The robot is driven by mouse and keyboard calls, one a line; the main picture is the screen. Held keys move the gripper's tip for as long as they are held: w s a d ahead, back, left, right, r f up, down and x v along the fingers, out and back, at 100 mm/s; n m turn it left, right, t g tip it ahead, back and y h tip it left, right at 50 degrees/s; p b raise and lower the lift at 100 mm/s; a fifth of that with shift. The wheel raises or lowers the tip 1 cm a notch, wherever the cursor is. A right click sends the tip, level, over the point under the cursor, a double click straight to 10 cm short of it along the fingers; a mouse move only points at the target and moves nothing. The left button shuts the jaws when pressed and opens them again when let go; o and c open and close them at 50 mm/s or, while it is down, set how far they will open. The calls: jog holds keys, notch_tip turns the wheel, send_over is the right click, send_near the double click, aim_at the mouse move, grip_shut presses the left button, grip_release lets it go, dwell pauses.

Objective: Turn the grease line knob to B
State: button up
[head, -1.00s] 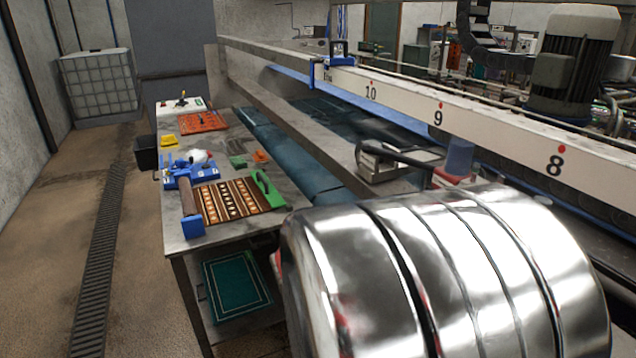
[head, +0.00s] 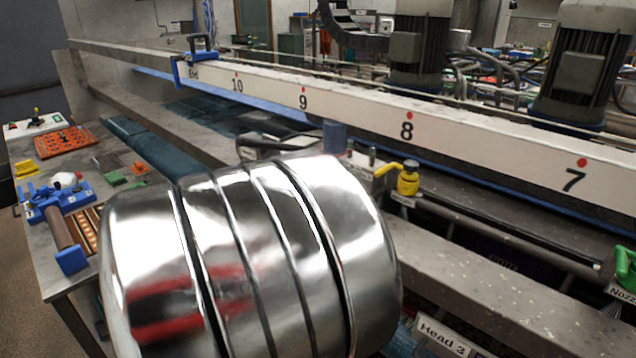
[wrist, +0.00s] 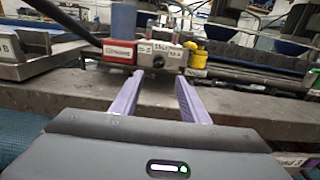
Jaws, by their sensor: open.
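A yellow knob (head: 407,178) stands upright on a fitting on the machine's grey ledge in the head view, with a small label below it. I cannot be sure that it is the grease line knob. It also shows in the wrist view (wrist: 197,54), right of a labelled metal block (wrist: 160,55) with a red-and-white plate. My gripper (wrist: 159,75) is open and empty; its two purple fingers point toward the block, with the yellow knob beyond and right of the right fingertip. The label letters are too small to read. The gripper is hidden in the head view.
A large shiny ribbed body, perhaps mine, fills the head view's foreground. A white numbered beam (head: 340,105) runs behind the ledge. A bench (head: 30,150) with boards and tools stands left.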

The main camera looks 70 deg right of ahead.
jog(key=shift+x, duration=5)
jog(key=c, duration=1)
